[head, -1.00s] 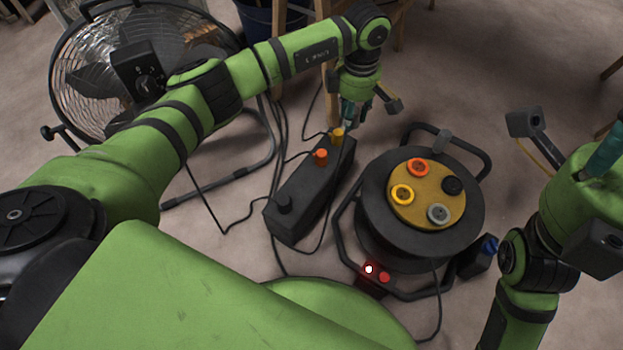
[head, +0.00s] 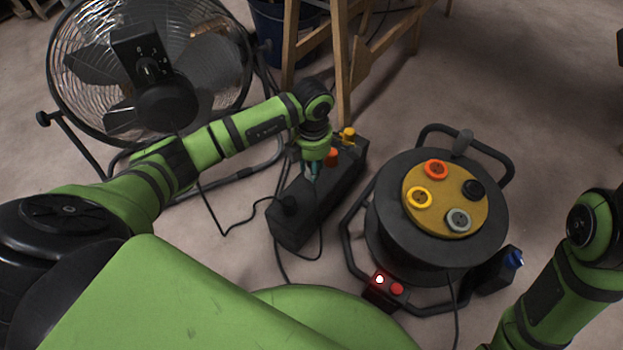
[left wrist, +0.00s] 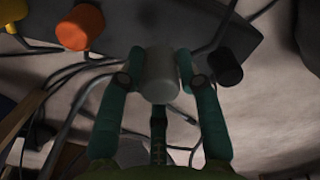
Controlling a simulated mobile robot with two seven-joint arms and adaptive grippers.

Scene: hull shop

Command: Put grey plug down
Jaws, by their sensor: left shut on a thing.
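My left gripper (head: 312,170) is over the middle of the black power strip (head: 318,208), between the orange plug (head: 331,157) and the black plug (head: 289,204). In the left wrist view its green fingers (left wrist: 160,75) are shut on the grey plug (left wrist: 160,86). The strip (left wrist: 185,25) lies just beyond the plug there, with the orange plug (left wrist: 80,28) to the left and the black plug (left wrist: 226,67) to the right. I cannot tell whether the grey plug touches the strip. The head view hides it. My right gripper is out of view.
A cable reel (head: 390,215) with coloured sockets on a yellow disc stands right of the strip. A yellow plug (head: 347,136) sits at the strip's far end. A fan (head: 150,75) stands at left, a wooden trestle (head: 345,60) behind. Loose cables lie around the strip.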

